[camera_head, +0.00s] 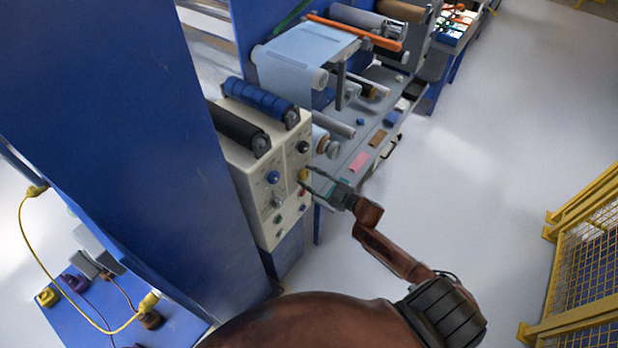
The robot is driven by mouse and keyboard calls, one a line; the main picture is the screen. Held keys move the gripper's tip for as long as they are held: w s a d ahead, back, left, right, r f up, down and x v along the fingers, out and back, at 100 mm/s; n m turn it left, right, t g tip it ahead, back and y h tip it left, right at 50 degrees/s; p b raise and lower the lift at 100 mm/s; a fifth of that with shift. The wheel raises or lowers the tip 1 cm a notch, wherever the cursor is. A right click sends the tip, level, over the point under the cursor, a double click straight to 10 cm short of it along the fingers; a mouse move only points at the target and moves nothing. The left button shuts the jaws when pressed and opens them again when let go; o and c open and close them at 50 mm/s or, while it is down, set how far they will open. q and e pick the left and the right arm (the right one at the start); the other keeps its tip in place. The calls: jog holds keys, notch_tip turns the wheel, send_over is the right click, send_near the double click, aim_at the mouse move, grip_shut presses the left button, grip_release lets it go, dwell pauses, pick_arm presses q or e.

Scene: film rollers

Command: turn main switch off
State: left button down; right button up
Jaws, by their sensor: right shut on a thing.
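The main switch (303,175) appears to be the small yellow knob on the right part of a cream control panel (260,205). My right gripper (308,180) reaches in from the right and is shut on this knob, its fingers partly covering it. The exact turn of the knob is too small to tell. Blue, dark and green knobs sit around it on the same panel. My left gripper is not in view.
A blue roller (260,98) and a black roller (238,128) lie above the panel. A tall blue cabinet wall (130,110) stands at the left. A yellow mesh fence (590,255) is at the right. The floor between is clear.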

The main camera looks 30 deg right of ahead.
jog(key=n+b, duration=0.1)
jog(key=n, duration=0.2)
jog(key=shift+f+n, duration=0.1)
jog(key=shift+n, duration=0.3)
jog(key=n+b, duration=0.1)
jog(key=n, duration=0.3)
jog(key=shift+n+b, duration=0.3)
jog(key=o, duration=1.2)
jog(key=shift+c, duration=0.2)
jog(key=shift+s, duration=0.1)
jog(key=v, duration=1.2)
jog(key=shift+f, duration=0.2)
